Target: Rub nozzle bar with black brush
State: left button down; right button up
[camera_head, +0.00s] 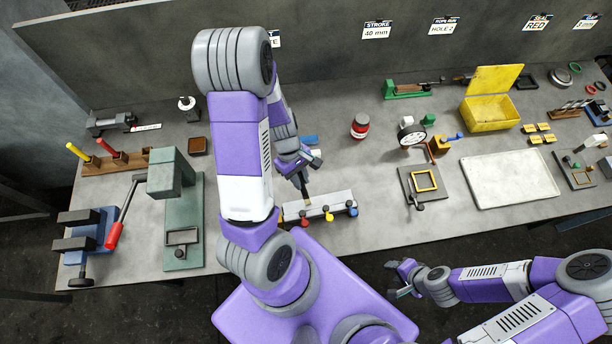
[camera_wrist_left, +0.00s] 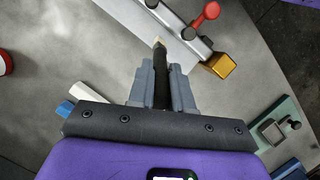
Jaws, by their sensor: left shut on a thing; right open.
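The nozzle bar (camera_head: 340,199) is a pale grey bar on the bench with red, yellow and blue knobs along its front. My left gripper (camera_head: 303,180) is above the bar's left part, shut on the black brush (camera_head: 306,191), which points down with its tip at or just above the bar. In the left wrist view, the brush (camera_wrist_left: 161,72) stands between the fingers of the left gripper (camera_wrist_left: 162,85), its pale tip beside the nozzle bar (camera_wrist_left: 182,32). I cannot tell whether the tip touches. My right gripper (camera_head: 400,280) is open and empty, off the bench's front edge.
A green press (camera_head: 184,215) and a blue vise (camera_head: 92,235) stand at the left. A red jar (camera_head: 360,127) is behind the bar. A white tray (camera_head: 510,178) and a yellow box (camera_head: 490,112) are at the right. The bench between bar and tray is partly clear.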

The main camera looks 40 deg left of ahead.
pick_arm(q)
jog(key=w+d+p, duration=0.2)
jog(key=w+d, duration=0.2)
jog(key=w, duration=0.2)
jog(key=shift+w+d+p, duration=0.15)
jog(key=shift+d+p, duration=0.15)
jog(key=shift+p, duration=0.1)
dwell(4.0)
jog(key=shift+r, duration=0.1)
